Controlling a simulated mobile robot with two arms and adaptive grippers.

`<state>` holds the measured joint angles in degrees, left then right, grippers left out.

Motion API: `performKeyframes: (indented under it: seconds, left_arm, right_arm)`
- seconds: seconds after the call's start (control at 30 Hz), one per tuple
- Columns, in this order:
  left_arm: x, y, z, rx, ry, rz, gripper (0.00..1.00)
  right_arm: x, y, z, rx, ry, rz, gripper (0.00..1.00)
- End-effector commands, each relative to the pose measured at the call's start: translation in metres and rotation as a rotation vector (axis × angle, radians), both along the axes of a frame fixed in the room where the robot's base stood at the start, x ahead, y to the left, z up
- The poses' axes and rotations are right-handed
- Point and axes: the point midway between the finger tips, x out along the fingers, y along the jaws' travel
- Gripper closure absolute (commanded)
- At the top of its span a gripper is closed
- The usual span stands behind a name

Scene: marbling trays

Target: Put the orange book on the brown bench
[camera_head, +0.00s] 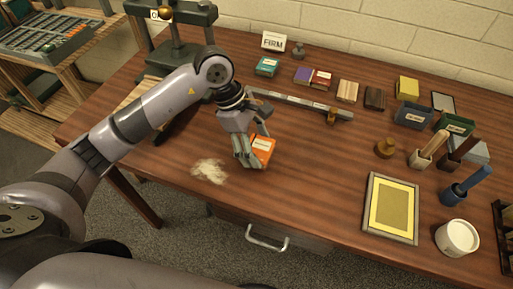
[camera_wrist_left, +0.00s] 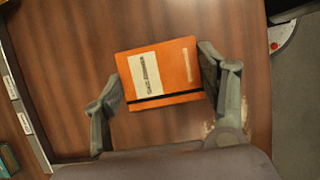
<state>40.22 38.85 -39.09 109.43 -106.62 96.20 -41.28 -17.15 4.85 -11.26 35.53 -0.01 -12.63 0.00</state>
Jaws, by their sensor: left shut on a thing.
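The orange book (camera_head: 263,148) is at the middle-left of the brown bench (camera_head: 310,180), with a pale label and a dark band. My left gripper (camera_head: 250,155) is around it, coming from above. In the left wrist view the book (camera_wrist_left: 160,75) sits between the two fingers of my left gripper (camera_wrist_left: 160,90), which is shut on it. Whether the book touches the bench top or is held just above it, I cannot tell. My right gripper is not in view.
A pale pile of shavings (camera_head: 209,171) lies left of the book. A metal bar (camera_head: 295,103) lies behind it, and a press (camera_head: 175,45) stands at the back left. A framed yellow panel (camera_head: 391,208) and a white tub (camera_head: 457,237) are at the right. Bench between is clear.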

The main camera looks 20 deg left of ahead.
Motion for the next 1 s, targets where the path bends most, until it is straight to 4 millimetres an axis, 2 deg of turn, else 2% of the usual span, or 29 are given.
performKeyframes:
  seconds: [0.13, 0.53, 0.57, 0.83, 1.0]
  left_arm:
    - [-0.001, 0.0, -0.021, -0.001, 0.004, 0.001, 0.67]
    - [0.0, 0.0, -0.027, -0.001, 0.0, -0.001, 0.67]
    - [0.0, 0.0, -0.026, -0.001, 0.0, 0.0, 0.33]
    - [0.0, 0.0, -0.026, 0.0, 0.0, 0.0, 0.15]
    - [0.0, 0.0, -0.026, 0.0, 0.0, 0.0, 0.14]
  right_arm:
    - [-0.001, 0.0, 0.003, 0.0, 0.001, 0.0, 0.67]
    - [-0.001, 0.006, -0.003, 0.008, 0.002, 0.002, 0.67]
    - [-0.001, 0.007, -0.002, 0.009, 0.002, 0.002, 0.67]
    - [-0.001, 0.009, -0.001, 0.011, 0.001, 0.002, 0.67]
    - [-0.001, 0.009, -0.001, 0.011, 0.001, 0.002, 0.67]
